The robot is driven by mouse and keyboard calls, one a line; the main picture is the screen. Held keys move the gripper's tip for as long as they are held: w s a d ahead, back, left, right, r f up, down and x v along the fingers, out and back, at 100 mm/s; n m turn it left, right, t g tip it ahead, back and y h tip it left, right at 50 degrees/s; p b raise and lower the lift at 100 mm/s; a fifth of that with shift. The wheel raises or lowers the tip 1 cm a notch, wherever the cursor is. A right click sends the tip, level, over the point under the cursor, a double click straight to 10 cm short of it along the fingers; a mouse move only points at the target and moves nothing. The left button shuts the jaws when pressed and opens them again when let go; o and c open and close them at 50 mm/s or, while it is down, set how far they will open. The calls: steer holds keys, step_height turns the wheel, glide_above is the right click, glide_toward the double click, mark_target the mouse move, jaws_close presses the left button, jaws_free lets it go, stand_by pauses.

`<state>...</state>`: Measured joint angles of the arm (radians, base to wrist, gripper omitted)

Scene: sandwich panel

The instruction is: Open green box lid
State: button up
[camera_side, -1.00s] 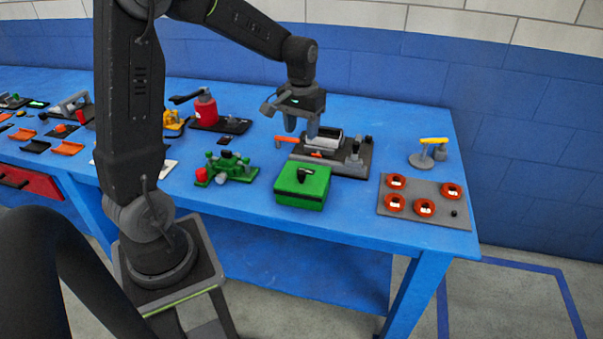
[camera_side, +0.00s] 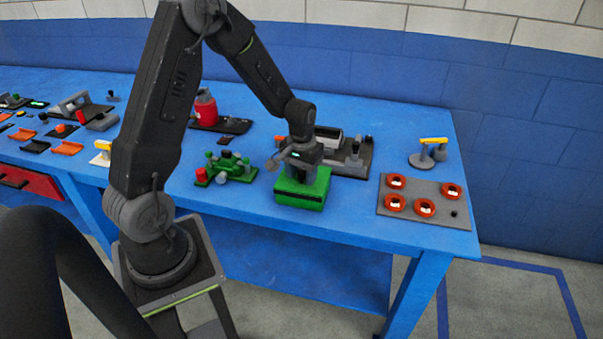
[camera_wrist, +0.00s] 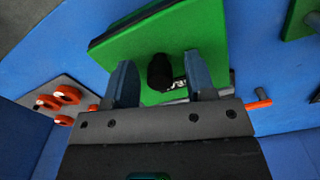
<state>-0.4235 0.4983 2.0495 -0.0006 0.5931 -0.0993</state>
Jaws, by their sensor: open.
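The green box (camera_side: 302,192) stands near the front edge of the blue table, its lid shut. In the wrist view the green lid (camera_wrist: 190,40) fills the upper middle, with a black knob handle (camera_wrist: 160,72) on it. My gripper (camera_side: 300,172) is low over the box top and hides the handle in the side view. In the wrist view my gripper (camera_wrist: 160,82) is open, with one finger on each side of the handle and a gap to both. I cannot tell whether the fingertips touch the lid.
A green fixture with a red knob (camera_side: 226,168) stands left of the box. A dark plate with a grey part (camera_side: 352,160) lies close behind. A grey board with orange rings (camera_side: 425,205) is to the right. Bare blue table lies between the box and that board.

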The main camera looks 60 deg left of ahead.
jaws_close()
stand_by(0.5)
